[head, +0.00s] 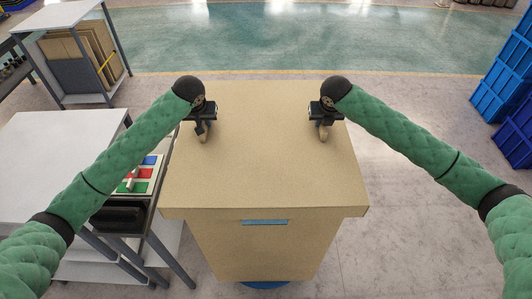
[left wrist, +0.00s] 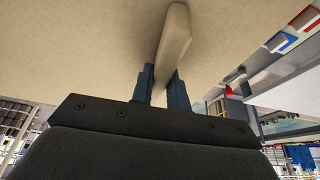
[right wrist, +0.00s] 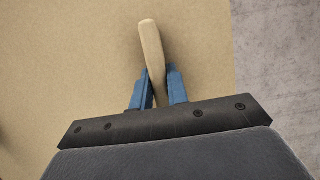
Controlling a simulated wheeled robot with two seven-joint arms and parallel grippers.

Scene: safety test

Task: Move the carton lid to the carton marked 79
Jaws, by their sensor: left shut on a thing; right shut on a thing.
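The carton lid (head: 265,150) is a wide tan board with a short front lip, level over a tan carton (head: 265,250). I cannot tell whether it rests on the carton or hangs just above it. A blue label (head: 264,222) shows on the carton's front under the lip; no number is readable. My left gripper (head: 202,124) is shut on the lid's left handle (left wrist: 175,40), a pale peg. My right gripper (head: 323,121) is shut on the lid's right handle (right wrist: 152,45). Most of the carton is hidden under the lid.
A white table (head: 55,150) and a lower shelf with a panel of coloured squares (head: 140,175) stand close on the left. Blue crates (head: 505,85) are stacked at the far right. Grey floor (head: 400,220) is clear to the right; a green floor area (head: 290,40) lies beyond.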

